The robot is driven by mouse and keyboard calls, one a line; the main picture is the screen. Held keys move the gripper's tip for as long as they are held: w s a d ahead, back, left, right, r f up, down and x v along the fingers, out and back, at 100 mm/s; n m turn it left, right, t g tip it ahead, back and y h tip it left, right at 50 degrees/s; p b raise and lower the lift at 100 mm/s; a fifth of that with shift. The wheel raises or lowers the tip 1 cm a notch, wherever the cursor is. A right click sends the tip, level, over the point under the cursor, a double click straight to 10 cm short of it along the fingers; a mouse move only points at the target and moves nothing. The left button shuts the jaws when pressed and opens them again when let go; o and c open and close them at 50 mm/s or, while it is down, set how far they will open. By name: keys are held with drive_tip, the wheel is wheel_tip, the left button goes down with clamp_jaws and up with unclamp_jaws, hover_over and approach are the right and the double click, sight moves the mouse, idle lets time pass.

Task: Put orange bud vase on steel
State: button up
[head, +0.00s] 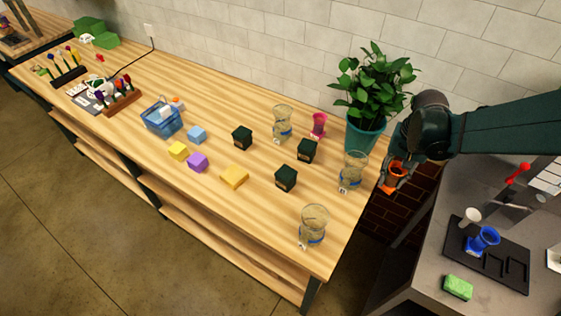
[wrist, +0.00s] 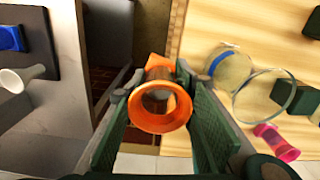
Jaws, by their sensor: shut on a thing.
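The orange bud vase (head: 398,169) is held in my gripper (head: 393,178), in the gap between the wooden table and the grey steel-looking counter (head: 412,286). In the wrist view, the vase (wrist: 152,124) sits between the two fingers of my gripper (wrist: 152,88), with its flared mouth toward the camera. The grey counter (wrist: 62,108) is at the left of that view. The vase is apart from the counter. Part of the vase is hidden by the fingers in the head view.
A black mat (head: 466,258) on the counter holds a blue vase (head: 484,238) and a white vase (head: 469,217). A green sponge (head: 458,287) lies in front. The counter's near-left area is bare. A glass jar (head: 353,172) and potted plant (head: 366,138) stand near the wooden table's right edge.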

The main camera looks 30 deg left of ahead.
drive_tip(key=s+a+r+n+p, duration=0.2)
drive_tip(key=s+a+p, duration=0.1)
drive_tip(key=s+a, duration=0.6)
drive_tip(key=a+n, duration=1.9)
drive_tip(key=a, duration=1.7)
drive_tip(key=shift+f, duration=0.1)
drive_tip(key=shift+f+p, duration=0.35)
drive_tip(key=shift+f, duration=2.15)
drive_tip(key=shift+f, duration=2.3)
drive_tip(key=shift+f, duration=0.2)
